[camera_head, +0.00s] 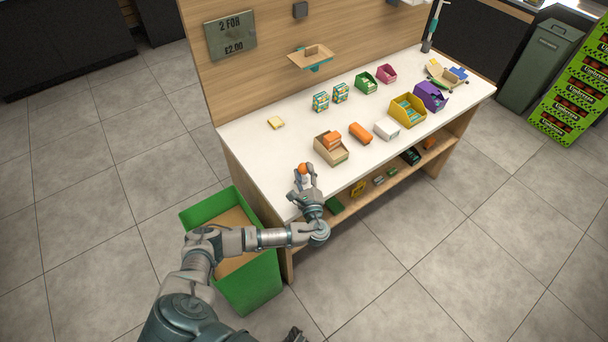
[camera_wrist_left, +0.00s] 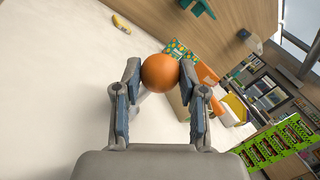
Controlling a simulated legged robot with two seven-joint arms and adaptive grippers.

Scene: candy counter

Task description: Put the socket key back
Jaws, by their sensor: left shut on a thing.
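My left gripper (camera_head: 305,178) is over the near left end of the white counter (camera_head: 262,150). It is shut on an orange ball (camera_head: 303,168). In the left wrist view the orange ball (camera_wrist_left: 160,72) sits between the two fingertips. I cannot tell whether the ball is part of a socket key; no other clear key shape shows. A dark part at the bottom edge of the head view seems to be my right gripper (camera_head: 295,335), mostly cut off.
A small yellow item (camera_head: 276,122) lies behind. A green bin (camera_head: 262,291) stands at the counter's left end. A shelf (camera_head: 372,192) runs below.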

